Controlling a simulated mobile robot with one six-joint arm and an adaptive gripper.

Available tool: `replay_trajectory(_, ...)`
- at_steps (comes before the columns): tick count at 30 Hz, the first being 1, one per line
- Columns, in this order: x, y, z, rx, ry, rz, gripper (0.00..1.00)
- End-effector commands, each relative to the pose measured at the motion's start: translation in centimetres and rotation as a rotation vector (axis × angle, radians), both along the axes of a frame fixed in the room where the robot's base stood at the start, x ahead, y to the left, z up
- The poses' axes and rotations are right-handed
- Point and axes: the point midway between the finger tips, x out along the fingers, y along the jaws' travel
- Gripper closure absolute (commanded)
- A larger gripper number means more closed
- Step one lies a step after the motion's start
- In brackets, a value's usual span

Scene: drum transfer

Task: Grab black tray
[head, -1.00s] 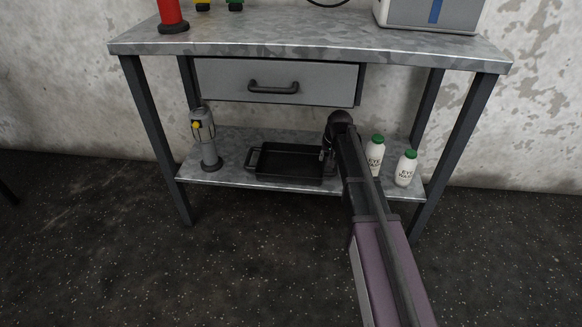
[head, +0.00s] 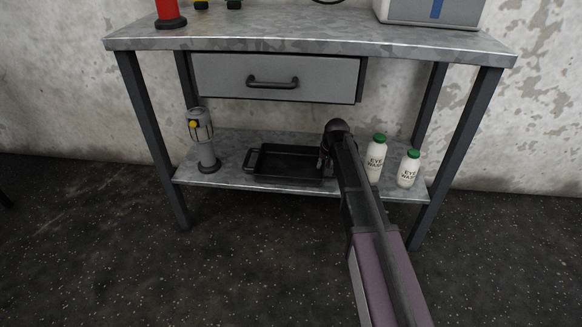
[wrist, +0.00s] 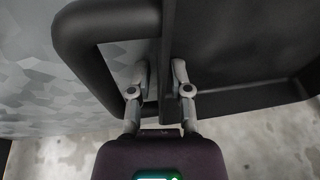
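The black tray (head: 270,180) lies flat on the lower shelf of the metal workbench, with a loop handle (head: 252,159) at its left end. In the wrist view the tray wall (wrist: 168,50) runs up between my fingers, and a loop handle (wrist: 75,45) lies to the left. My gripper (wrist: 161,72) is at the tray's right end. One finger is inside the handle loop and the other is over the tray's inside. The fingers are apart, with a gap visible between the left finger and the wall. In the head view my arm hides the tray's right end and the fingertips.
Two white eye wash bottles (head: 376,160) (head: 408,169) with green caps stand on the shelf, right of my arm. A drawer (head: 275,77) and the bench top (head: 300,38) are above. The floor in front is clear.

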Motion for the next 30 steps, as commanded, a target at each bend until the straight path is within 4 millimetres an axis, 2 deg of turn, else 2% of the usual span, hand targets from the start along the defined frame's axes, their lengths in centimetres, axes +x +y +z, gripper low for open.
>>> replay_trajectory(6, -0.02, 0.04, 0.0, 0.0, 0.0, 0.001, 0.74)
replay_trajectory(7, -0.02, 0.04, 0.0, 0.0, 0.0, 0.001, 0.8)
replay_trajectory(9, -0.01, 0.05, -0.01, 0.0, 0.0, 0.001, 1.0)
replay_trajectory(30, -0.01, 0.15, 0.32, 0.001, 0.0, 0.001, 1.0)
